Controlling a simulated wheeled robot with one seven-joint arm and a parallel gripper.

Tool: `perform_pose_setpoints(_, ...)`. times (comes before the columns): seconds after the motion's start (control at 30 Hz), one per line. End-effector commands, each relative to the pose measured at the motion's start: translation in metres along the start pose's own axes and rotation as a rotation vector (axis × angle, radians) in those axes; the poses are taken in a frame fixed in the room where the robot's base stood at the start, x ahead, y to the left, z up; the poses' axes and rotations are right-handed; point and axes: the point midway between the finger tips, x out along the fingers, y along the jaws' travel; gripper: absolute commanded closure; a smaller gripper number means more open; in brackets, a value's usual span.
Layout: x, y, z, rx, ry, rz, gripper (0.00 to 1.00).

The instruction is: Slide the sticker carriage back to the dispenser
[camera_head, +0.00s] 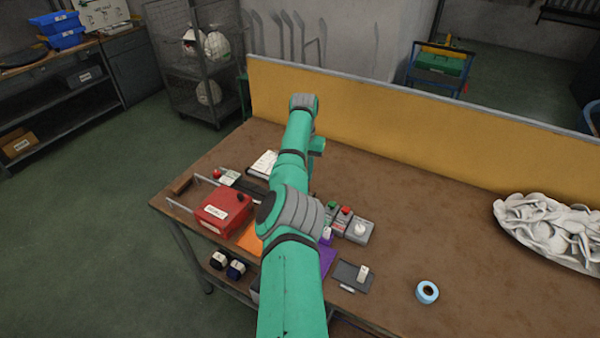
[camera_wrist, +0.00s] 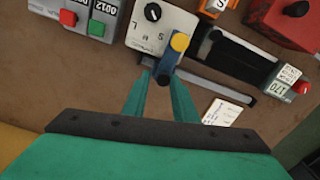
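In the wrist view a blue post with a yellow cap (camera_wrist: 173,58), which looks like the carriage handle, stands at the left end of a grey rail (camera_wrist: 222,86). The two green fingers of my gripper (camera_wrist: 160,78) reach to either side of its lower part. I cannot tell whether they press on it. A grey unit with a red button and printed labels (camera_wrist: 280,86), possibly the dispenser, sits at the rail's right end. In the head view it shows beside the red box (camera_head: 222,210); my arm hides the gripper and handle.
A white dial panel marked S, M, L (camera_wrist: 157,22) and a black slotted block (camera_wrist: 235,55) lie beyond the rail. A white card (camera_wrist: 227,112) lies nearer. Button boxes (camera_wrist: 82,15) are at upper left. A yellow partition (camera_head: 420,125) backs the table; its right middle is clear.

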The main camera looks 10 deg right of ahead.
Motion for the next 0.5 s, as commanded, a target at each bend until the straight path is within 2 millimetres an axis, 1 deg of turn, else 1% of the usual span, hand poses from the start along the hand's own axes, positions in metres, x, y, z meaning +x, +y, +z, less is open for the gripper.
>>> perform_pose_setpoints(0.03, 0.0, 0.003, 0.0, 0.004, -0.001, 0.002, 0.65)
perform_pose_setpoints(0.33, 0.0, -0.002, 0.0, -0.001, 0.001, -0.002, 0.65)
perform_pose_setpoints(0.43, -0.005, -0.003, 0.0, -0.002, 0.003, -0.002, 0.65)
perform_pose_setpoints(0.5, -0.013, -0.003, 0.0, -0.002, 0.004, -0.003, 0.65)
